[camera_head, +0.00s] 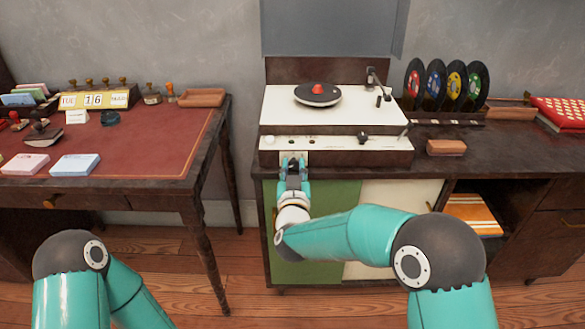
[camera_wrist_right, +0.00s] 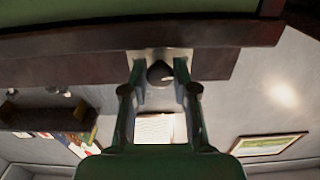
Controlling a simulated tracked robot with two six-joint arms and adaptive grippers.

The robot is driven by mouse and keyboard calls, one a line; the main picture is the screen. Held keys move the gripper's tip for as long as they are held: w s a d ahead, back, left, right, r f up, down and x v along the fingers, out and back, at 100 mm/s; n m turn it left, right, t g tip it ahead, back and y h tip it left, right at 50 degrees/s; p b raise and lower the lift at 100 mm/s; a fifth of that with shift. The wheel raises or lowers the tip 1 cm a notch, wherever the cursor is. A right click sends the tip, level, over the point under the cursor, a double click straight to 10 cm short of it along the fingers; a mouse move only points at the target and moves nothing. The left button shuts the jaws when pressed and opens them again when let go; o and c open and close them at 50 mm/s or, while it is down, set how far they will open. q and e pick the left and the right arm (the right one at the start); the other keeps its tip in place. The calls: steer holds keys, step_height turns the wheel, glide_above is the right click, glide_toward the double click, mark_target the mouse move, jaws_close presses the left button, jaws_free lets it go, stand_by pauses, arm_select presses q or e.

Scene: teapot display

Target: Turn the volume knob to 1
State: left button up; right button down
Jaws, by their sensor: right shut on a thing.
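The record player (camera_head: 282,120) has a white top and a dark base and stands on the cabinet. My right gripper (camera_head: 293,160) is at the left part of its front. In the right wrist view, a dark round knob (camera_wrist_right: 160,73) sits on a pale plate (camera_wrist_right: 146,57) between my right gripper's fingers (camera_wrist_right: 160,88), which are shut on it. In the head view the fingers hide this knob, and its setting cannot be read. Only links of my left arm show at lower left; its gripper is out of view.
A black knob (camera_head: 362,137) and a white knob (camera_head: 269,141) are on the player's upper panel. A brown block (camera_head: 446,147) lies to the right, before several upright records (camera_head: 455,85). A desk (camera_head: 150,150) with stationery stands at left, with a gap between.

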steer(key=m+b, duration=0.2)
steer(key=b, duration=0.1)
steer(key=m+b, duration=0.2)
steer(key=b, duration=0.1)
steer(key=shift+f+m, duration=0.2)
steer(key=shift+m, duration=0.2)
steer(key=shift+r+m+b, duration=0.2)
steer(key=shift+m+b, duration=0.15)
steer(key=shift+m, duration=0.05)
steer(key=c, duration=0.9)
jaws_free()
steer(key=shift+s, duration=0.55)
steer(key=s, duration=0.7)
